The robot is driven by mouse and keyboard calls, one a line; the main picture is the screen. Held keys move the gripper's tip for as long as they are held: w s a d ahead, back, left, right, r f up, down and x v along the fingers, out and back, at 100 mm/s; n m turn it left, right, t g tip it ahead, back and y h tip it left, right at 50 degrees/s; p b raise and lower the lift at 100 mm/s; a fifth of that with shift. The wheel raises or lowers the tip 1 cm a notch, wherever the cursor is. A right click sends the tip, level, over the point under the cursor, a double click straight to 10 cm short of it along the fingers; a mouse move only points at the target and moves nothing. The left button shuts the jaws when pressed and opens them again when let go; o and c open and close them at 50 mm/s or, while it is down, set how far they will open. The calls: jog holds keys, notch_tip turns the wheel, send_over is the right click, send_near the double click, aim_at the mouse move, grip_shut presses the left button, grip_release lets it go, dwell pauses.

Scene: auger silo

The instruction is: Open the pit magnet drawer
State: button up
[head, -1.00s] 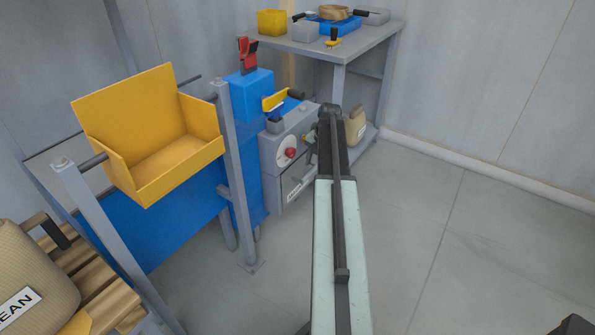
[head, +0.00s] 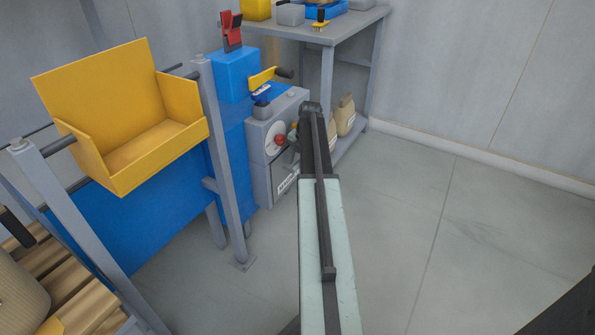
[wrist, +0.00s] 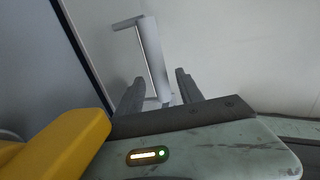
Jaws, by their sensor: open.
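The grey cabinet (head: 263,150) stands beyond the blue machine housing. Its lower front carries a white label (head: 287,183), too small to read, on what appears to be the drawer front (head: 283,168). A red knob (head: 280,140) sits above that. My arm covers the right part of this front. In the wrist view my gripper (wrist: 160,82) is open and empty. A pale grey bar with a bracket, handle-like (wrist: 151,55), shows beyond and between the fingers. I cannot tell its distance or whether the fingers straddle it.
A yellow open bin (head: 150,150) on a grey frame stands left. A yellow-handled crank (head: 262,78) sticks out above the cabinet. A grey table (head: 330,32) with paper bags (head: 345,115) below it stands behind. A yellow block (wrist: 80,130) shows low in the wrist view. Floor at right is clear.

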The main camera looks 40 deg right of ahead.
jog(key=shift+f, duration=0.15)
grip_shut()
dwell(1.4)
